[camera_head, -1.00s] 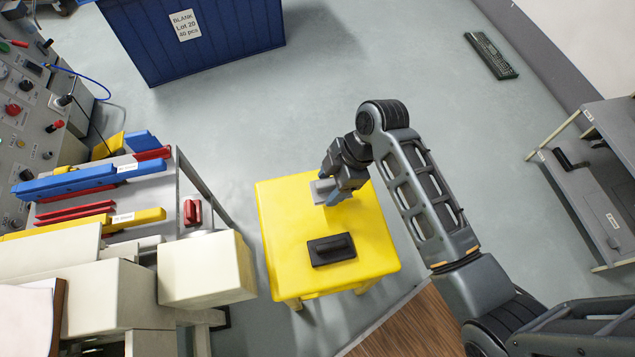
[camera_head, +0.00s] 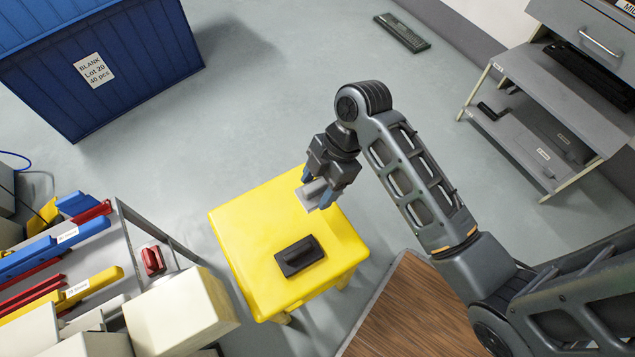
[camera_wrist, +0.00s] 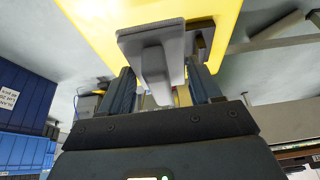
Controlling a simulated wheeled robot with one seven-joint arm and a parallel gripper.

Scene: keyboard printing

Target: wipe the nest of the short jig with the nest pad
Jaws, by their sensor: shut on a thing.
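My gripper (camera_head: 322,190) is shut on a grey pad (camera_head: 311,196) with a grip bar, held over the far right part of the yellow stool. In the wrist view the grey pad (camera_wrist: 150,38) has its bar between my blue fingers. I cannot tell whether it touches the stool top. A black pad with a handle (camera_head: 300,256) lies on the stool, apart from my gripper. Long yellow (camera_head: 62,298) and blue (camera_head: 55,243) bars with small labels lie at the left; I cannot tell surely which is the short jig. No nest shows clearly.
The yellow stool (camera_head: 240,235) stands on open grey floor. A red handled block (camera_head: 152,260) sits near the left rack. A blue bin (camera_head: 140,85) is at the upper left. A grey shelf unit (camera_head: 570,110) stands at the right; a keyboard (camera_head: 402,32) lies on the floor.

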